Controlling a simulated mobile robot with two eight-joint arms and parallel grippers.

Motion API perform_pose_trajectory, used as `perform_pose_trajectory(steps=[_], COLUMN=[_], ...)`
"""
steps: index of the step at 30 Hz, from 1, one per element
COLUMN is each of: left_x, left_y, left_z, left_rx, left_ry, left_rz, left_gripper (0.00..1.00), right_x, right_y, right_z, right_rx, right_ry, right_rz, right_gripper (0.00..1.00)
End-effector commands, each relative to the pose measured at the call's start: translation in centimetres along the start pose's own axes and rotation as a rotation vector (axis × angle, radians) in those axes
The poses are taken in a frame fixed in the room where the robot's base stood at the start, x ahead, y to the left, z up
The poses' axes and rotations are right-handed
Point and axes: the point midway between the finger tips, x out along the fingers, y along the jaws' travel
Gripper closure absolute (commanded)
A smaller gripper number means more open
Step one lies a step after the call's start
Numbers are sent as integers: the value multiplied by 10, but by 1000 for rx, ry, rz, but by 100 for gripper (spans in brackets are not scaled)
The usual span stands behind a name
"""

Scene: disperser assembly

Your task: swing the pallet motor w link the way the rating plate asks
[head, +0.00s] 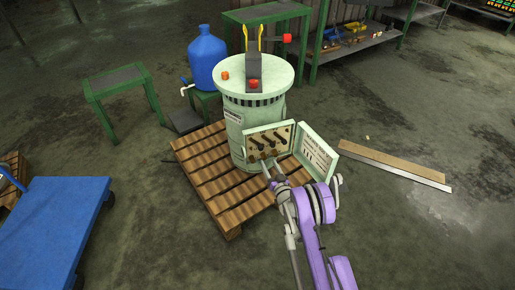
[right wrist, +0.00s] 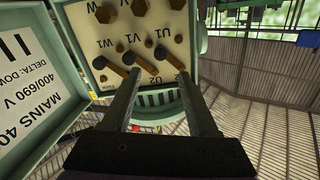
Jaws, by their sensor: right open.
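The pale green pallet motor (head: 238,140) stands upright on a wooden pallet. Its open terminal box (head: 292,128) shows a cream board with several dark links. In the right wrist view the board (right wrist: 150,28) is upside down, with W1, V1 and U1 marks. The W link (right wrist: 115,69), dark with a brass bolt, slants at the left, nearest the lid. The rating plate (right wrist: 28,88) reads "MAINS 40…", "400/690 V" and "DELTA: DOW…", partly cut off. My right gripper (right wrist: 159,76) is open in front of the links, its fingertips overlapping their ends; contact is unclear. My left gripper is not in view.
The lid (head: 318,154) stands open at the box's right. The pallet (head: 205,175) extends around the motor's base. A blue cart (head: 55,225) is at left; a blue jug (head: 207,60) and green tables stand behind. A plank (head: 390,163) lies at right.

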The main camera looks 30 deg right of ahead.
Motion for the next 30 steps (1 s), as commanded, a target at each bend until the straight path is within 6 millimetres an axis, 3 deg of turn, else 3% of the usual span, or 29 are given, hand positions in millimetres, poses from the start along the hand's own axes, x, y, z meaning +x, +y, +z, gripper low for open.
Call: perform_pose_trajectory(steps=[9,15,28,30], left_x=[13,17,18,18], left_y=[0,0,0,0], left_z=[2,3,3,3], left_rx=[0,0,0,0], left_ry=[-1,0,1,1], left_rz=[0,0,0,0], left_gripper=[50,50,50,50], right_x=[60,88,98,98], right_y=[-1,-1,-1,-1], right_z=[2,1,0,0], right_rx=[0,0,-1,-1], right_ry=[-1,-1,-1,-1], right_rz=[-1,0,1,1], right_gripper=[40,40,40,53])
